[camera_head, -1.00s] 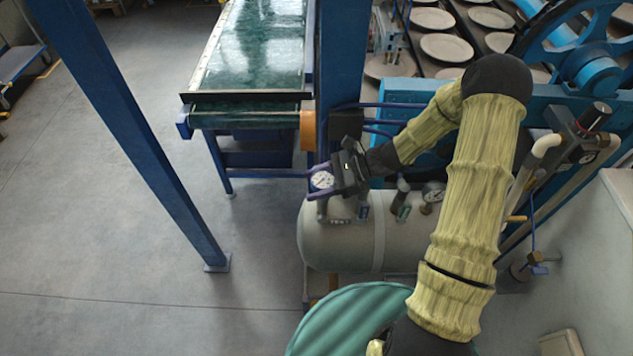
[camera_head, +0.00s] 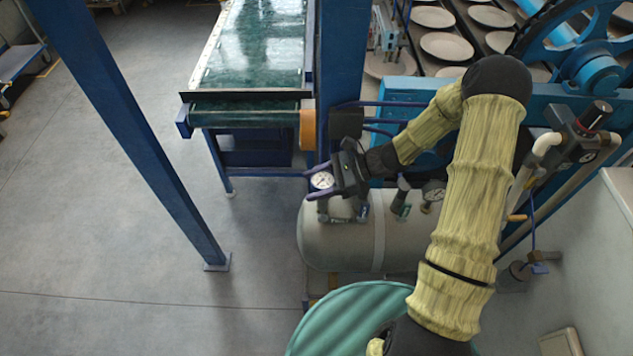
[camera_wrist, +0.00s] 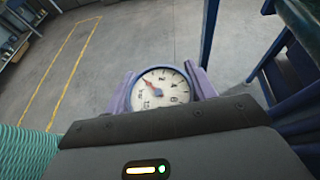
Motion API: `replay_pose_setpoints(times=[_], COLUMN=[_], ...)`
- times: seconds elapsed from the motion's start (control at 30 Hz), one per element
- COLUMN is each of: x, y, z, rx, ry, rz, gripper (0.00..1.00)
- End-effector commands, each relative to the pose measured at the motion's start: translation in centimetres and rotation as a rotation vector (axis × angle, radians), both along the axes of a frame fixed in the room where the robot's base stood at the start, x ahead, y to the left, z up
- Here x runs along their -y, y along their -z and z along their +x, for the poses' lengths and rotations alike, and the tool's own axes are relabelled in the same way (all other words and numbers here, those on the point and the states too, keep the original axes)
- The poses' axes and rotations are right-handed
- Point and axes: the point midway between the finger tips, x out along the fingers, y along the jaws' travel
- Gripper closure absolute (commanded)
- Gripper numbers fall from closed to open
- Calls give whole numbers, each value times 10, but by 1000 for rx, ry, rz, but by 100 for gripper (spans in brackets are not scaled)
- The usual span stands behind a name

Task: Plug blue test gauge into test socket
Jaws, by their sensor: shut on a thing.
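My gripper (camera_head: 322,181) is shut on a round gauge (camera_head: 322,180) with a white dial, at the left end of the grey tank (camera_head: 345,248). Small fittings (camera_head: 362,211) stand on the tank just right of the gauge. The test socket cannot be clearly made out.
A second dial gauge (camera_head: 434,190) stands on the tank further right, beside a valve (camera_head: 401,198). A blue post (camera_head: 345,70) and a green conveyor (camera_head: 262,45) are behind. A ribbed green drum (camera_head: 345,322) is in front.

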Motion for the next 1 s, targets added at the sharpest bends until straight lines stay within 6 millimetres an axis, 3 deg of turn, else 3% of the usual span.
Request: replay_pose_setpoints(times=[0.33,0.37,0.4,0.73,1.0], x=[0,0,0,1,16], y=[6,6,5,5,-3], z=[0,0,0,0,2], rx=[0,0,0,0,-1], ry=[0,0,0,1,1], rz=[1,1,1,0,0], gripper=[71,43,35,35,35])
